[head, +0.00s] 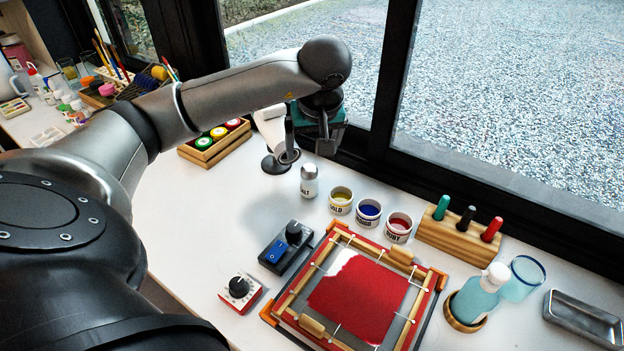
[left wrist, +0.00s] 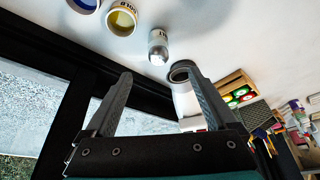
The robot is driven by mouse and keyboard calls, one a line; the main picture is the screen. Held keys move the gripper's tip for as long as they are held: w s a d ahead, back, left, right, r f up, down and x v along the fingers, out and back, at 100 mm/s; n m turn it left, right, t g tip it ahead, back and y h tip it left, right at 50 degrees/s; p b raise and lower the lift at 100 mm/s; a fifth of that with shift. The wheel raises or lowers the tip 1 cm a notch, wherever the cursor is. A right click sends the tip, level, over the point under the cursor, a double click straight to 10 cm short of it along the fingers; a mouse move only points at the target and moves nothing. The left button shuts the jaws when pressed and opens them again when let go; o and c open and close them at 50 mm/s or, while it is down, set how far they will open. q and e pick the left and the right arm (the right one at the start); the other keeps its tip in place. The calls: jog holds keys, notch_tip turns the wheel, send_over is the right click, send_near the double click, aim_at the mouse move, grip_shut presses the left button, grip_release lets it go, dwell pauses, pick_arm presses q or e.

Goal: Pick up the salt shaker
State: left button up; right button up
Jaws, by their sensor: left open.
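The salt shaker (head: 309,182) is a small white jar with a grey metal cap and dark lettering. It stands upright on the white table, left of the row of paint pots. It also shows in the left wrist view (left wrist: 158,46), just beyond the fingertips and between their lines. My left gripper (head: 308,152) is open and empty, pointing down behind and above the shaker, apart from it. The gripper also shows in the left wrist view (left wrist: 160,76). My right gripper is in neither view.
A white item with a dark round base (head: 273,163) stands close left of the gripper. Yellow (head: 341,206), blue (head: 368,218) and red (head: 399,232) pots stand right of the shaker. A framed red silk (head: 428,290) lies in front. The window frame (head: 382,160) is behind. Table left of the shaker is clear.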

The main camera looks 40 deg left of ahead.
aim_at(309, 178)
pick_arm(q)
jog(key=b+x, duration=0.1)
jog(key=x, duration=0.7)
jog(key=shift+f, duration=0.2)
jog(key=shift+b+x, duration=0.55)
jog(key=shift+x, duration=2.65)
jog(key=shift+w+d+r, duration=0.1)
jog(key=shift+w, duration=0.1)
jog(key=shift+c, duration=0.3)
grip_shut()
